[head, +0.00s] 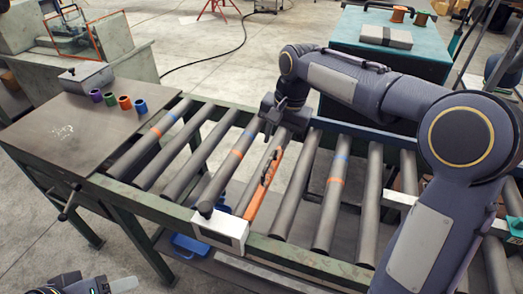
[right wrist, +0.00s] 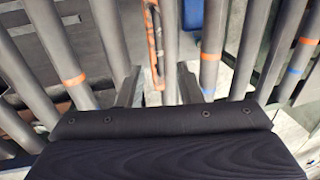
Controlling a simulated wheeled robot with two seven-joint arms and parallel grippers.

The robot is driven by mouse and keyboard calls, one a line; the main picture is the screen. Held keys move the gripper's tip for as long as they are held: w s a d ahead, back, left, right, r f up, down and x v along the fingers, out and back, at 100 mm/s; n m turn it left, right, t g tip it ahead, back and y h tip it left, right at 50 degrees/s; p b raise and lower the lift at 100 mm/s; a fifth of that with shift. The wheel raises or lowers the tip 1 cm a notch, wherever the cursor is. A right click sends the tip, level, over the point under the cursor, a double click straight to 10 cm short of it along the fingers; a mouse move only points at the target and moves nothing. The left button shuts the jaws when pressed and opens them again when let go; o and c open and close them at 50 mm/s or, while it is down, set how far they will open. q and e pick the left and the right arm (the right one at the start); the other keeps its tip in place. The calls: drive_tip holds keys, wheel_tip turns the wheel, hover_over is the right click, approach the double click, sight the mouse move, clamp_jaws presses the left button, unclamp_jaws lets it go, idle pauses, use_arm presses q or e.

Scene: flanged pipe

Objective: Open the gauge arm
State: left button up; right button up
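The gauge arm appears to be the long orange bar (head: 262,187) lying along the rollers of the conveyor. Its near end is by a white block (head: 222,232) with a black knob on the front rail. My right gripper (head: 284,112) is over the rollers near the bar's far end. In the right wrist view its two fingers (right wrist: 158,85) are apart, and the orange bar (right wrist: 153,42) shows in line with the gap between them; nothing is visibly gripped. My left gripper (head: 95,286) is partly in view at the bottom left, cut off by the frame; its fingers are unclear.
Grey rollers (head: 335,190) with orange and blue bands fill the green-framed conveyor. A metal table (head: 70,125) at left carries several coloured rings and a grey box (head: 87,77). A teal cabinet (head: 420,60) stands behind. A blue bin (head: 190,245) lies below the rollers.

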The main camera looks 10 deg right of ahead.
sight(271, 159)
drive_tip(key=f, duration=0.4)
drive_tip(key=a+f, duration=0.1)
drive_tip(key=f, duration=0.1)
drive_tip(key=shift+w, duration=0.3)
drive_tip(key=shift+c, duration=0.3)
clamp_jaws()
